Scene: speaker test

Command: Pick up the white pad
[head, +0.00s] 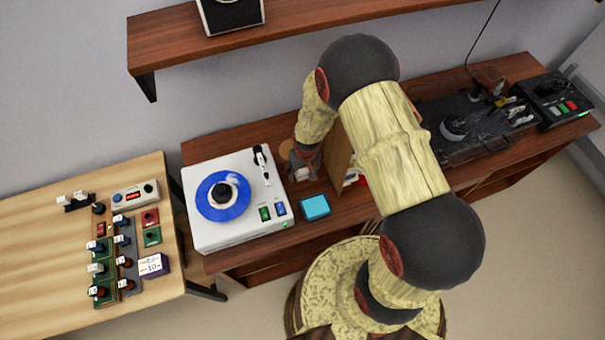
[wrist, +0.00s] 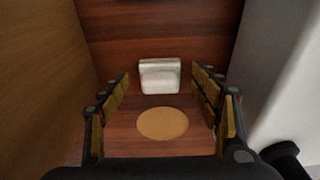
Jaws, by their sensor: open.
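The white pad (wrist: 160,77) is a small, pale block with rounded corners on the dark reddish wood in the wrist view. My gripper (head: 304,162) points down between the white record player and an upright wooden board in the head view. Its fingers are spread wide in the wrist view, one on each side of the pad, with visible gaps to it. Nothing is between the fingers in their grip. In the head view my gripper and arm largely hide the pad, and I cannot make it out clearly.
A round tan disc (wrist: 162,123) lies close by the pad. The white record player (head: 240,232) and wooden board (head: 339,160) flank the gripper closely. A cyan box (head: 315,207) is nearby. A shelf (head: 300,22) hangs above; a light table (head: 40,240) stands left.

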